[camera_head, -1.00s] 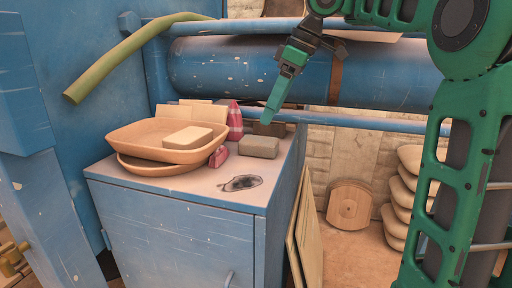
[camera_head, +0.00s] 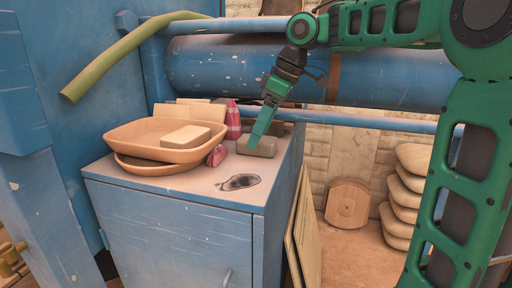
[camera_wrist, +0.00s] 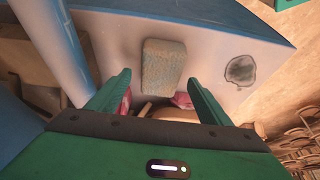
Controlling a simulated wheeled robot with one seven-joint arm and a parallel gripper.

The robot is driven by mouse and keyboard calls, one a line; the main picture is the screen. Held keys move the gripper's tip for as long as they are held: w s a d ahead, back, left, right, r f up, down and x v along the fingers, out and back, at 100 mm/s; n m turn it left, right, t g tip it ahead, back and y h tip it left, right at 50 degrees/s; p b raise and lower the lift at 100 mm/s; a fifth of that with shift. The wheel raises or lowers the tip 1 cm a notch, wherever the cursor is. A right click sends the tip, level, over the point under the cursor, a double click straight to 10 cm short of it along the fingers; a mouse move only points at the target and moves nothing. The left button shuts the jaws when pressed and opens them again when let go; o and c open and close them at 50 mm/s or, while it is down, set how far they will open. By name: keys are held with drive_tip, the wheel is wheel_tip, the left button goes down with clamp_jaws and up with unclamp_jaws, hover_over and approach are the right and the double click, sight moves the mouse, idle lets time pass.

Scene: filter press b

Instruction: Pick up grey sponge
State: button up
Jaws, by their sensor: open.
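The grey sponge (camera_head: 262,150) is a block lying on the top of the blue cabinet (camera_head: 205,188), near its right edge. It also shows in the wrist view (camera_wrist: 162,66). My gripper (camera_head: 253,141) points down at the sponge from above, and its fingertips overlap the sponge in the head view. In the wrist view my gripper (camera_wrist: 158,78) is open, with one finger to each side of the sponge's near end. I see gaps between the fingers and the sponge there. I cannot tell how far above the cabinet top the fingertips are.
A tan tray (camera_head: 125,135) holding a pale block (camera_head: 186,137) sits left of the sponge. Red-pink items (camera_head: 233,120) stand close beside it. A dark patch (camera_head: 239,182) marks the cabinet top in front. A blue pipe (camera_head: 350,119) runs behind.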

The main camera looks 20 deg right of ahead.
drive_tip(key=shift+x, duration=1.5)
drive_tip(key=c, duration=1.1)
